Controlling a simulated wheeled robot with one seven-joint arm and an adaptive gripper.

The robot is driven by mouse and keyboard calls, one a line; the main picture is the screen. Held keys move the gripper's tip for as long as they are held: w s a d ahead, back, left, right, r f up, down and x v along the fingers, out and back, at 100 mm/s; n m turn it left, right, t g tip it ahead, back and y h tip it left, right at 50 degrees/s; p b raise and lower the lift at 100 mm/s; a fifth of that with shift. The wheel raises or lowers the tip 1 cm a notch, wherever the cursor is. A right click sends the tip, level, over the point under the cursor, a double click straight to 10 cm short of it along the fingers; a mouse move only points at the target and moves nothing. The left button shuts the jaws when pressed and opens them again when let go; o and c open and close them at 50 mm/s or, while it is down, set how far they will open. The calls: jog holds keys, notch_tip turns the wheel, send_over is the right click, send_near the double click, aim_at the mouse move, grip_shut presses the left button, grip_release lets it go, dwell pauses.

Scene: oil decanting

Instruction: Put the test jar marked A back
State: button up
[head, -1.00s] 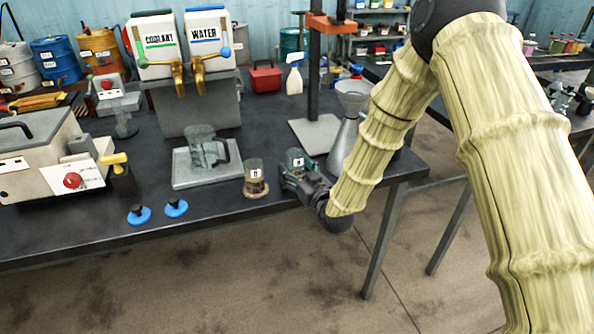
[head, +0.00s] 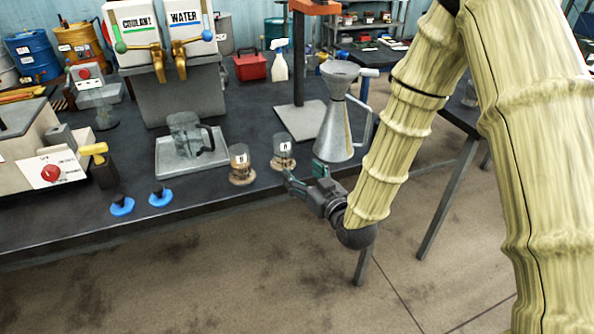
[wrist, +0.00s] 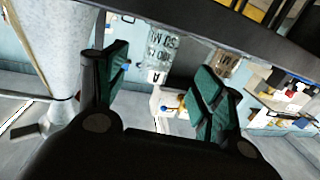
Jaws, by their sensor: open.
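The test jar marked A (head: 283,150) is a clear glass jar with a white label. It stands upright on a brown round coaster on the dark bench, right of the jar marked B (head: 239,160). My gripper (head: 303,174) is open and empty, just in front and to the right of jar A, apart from it, near the bench's front edge. In the wrist view the picture is upside down; jar A (wrist: 160,58) shows between the two green fingers (wrist: 160,80), beyond their tips. Jar B (wrist: 223,63) shows to its right.
A metal funnel-topped can (head: 336,125) stands right of jar A, close to my arm. A glass jug (head: 185,138) sits on a tray (head: 165,172) to the left. Blue-based knobs (head: 160,197) lie near the front edge. Free space lies in front of the bench.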

jog(key=shift+s+d, duration=0.15)
jog(key=shift+s, duration=0.2)
jog(key=shift+f, duration=0.1)
jog(key=s+d+f+m+g+h, duration=0.1)
jog(key=s+d+f+g, duration=0.15)
jog(key=s+f, duration=0.4)
jog(key=s+d+f+m+g+h, duration=0.1)
jog(key=s+d+f+g+h, duration=0.15)
jog(key=f, duration=0.75)
jog(key=s+d+f+m+g+h, duration=0.1)
jog(key=s+d+f+g, duration=0.15)
jog(key=s+f, duration=0.4)
jog(key=s+d+f+m+g+h, duration=0.1)
jog(key=s+d+f+g, duration=0.1)
jog(key=s, duration=0.6)
jog(key=s+d+f+m+g+h, duration=0.1)
jog(key=s+d+f+g, duration=0.2)
jog(key=s+f, duration=0.4)
jog(key=s+d+f+g+h, duration=0.1)
jog(key=s+d+f+g, duration=0.2)
jog(key=s, duration=0.7)
jog(key=shift+s+d+f+m, duration=0.2)
jog(key=shift+d+f+m, duration=0.2)
jog(key=shift+d+f, duration=0.5)
